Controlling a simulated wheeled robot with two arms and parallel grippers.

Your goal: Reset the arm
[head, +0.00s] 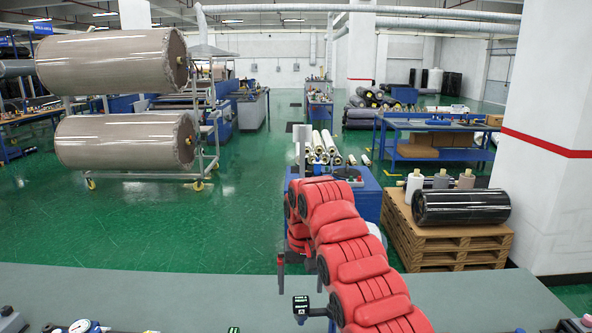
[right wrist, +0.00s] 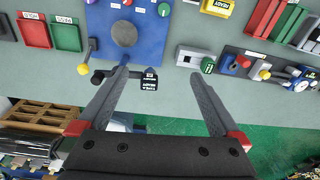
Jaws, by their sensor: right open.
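My right arm, in red padded covers, reaches over the grey worktop in the head view and bends down at its far end. My right gripper (head: 300,272) points down there, partly hidden by its own arm. In the right wrist view the right gripper (right wrist: 158,75) is open, its two grey fingers wide apart with nothing held between them. A black block (right wrist: 149,80) with a white label appears between the fingers, close to the left one; I cannot tell whether they touch. The block also shows in the head view (head: 300,307). My left gripper is not in view.
The grey worktop (head: 150,293) carries a blue panel (right wrist: 125,35) with buttons, red bins (right wrist: 33,33) and several small devices along its near edge. Beyond it stand a wooden pallet stack (head: 440,240) with a black wrapped roll (head: 461,207) and a rack of large wrapped rolls (head: 125,142).

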